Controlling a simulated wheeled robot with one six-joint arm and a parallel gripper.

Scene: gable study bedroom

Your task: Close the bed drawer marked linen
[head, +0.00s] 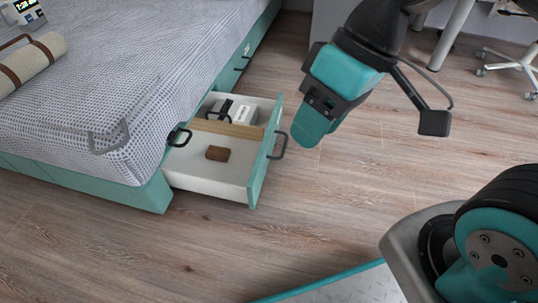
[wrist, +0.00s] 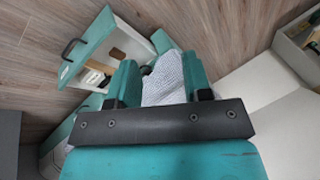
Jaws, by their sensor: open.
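The bed drawer (head: 207,172) stands pulled out from the side of the bed, with a white inside, a teal front (head: 265,153) and a dark bar handle (head: 277,145). No linen marking can be read. In the wrist view the drawer front (wrist: 90,45) is at the upper left, its handle (wrist: 70,48) facing outward. My gripper (head: 308,132) is open and empty, above the floor to the right of the drawer front and apart from it in the head view. In the wrist view its two teal fingers (wrist: 158,70) are spread apart.
The drawer holds a brown block (head: 217,153), a wooden divider (head: 226,128), and black and white items. The bed (head: 100,80) has a checked cover. A wheeled chair base (head: 510,60) stands at upper right. Wood floor (head: 330,200) in front of the drawer is clear.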

